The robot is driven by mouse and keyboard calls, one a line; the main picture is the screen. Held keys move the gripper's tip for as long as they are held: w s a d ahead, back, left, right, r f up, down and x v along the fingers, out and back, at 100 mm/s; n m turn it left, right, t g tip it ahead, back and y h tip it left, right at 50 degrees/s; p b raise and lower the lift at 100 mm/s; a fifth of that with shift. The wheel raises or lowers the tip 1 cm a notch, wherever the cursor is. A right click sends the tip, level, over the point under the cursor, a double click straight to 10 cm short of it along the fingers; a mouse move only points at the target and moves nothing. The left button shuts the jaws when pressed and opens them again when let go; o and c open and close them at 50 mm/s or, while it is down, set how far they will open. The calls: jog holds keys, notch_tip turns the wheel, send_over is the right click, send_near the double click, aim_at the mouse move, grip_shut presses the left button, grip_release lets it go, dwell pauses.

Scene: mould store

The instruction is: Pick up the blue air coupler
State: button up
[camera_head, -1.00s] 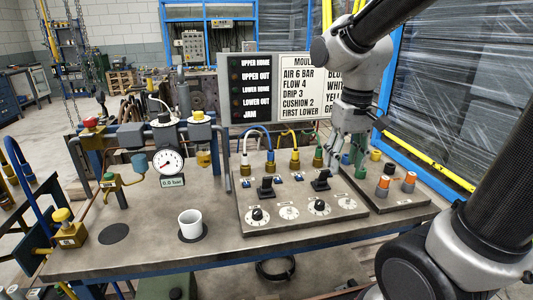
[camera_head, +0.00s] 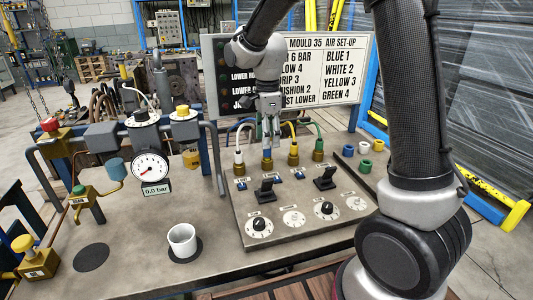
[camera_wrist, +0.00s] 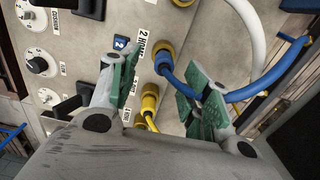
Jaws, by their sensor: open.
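The blue air coupler (camera_head: 267,154) stands in a brass socket on the sloped panel, between the white coupler (camera_head: 239,156) and the yellow coupler (camera_head: 293,147). My gripper (camera_head: 269,128) points down right above it. In the wrist view the blue coupler (camera_wrist: 163,62) shows between the two green-padded fingers of my gripper (camera_wrist: 163,88), which are open. Its blue hose (camera_wrist: 262,90) passes behind the right finger. I cannot tell whether a finger touches the coupler. The green coupler (camera_head: 319,144) stands farther right.
The panel (camera_head: 285,245) carries knobs and black levers in front of the couplers. Hoses rise behind the couplers. A white cup (camera_head: 182,239) and a pressure gauge (camera_head: 150,168) are at left. The table front is mostly clear.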

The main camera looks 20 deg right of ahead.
aim_at(267, 151)
jog(key=f, duration=0.6)
jog(key=shift+w, duration=0.3)
jog(key=shift+r, duration=0.1)
grip_shut()
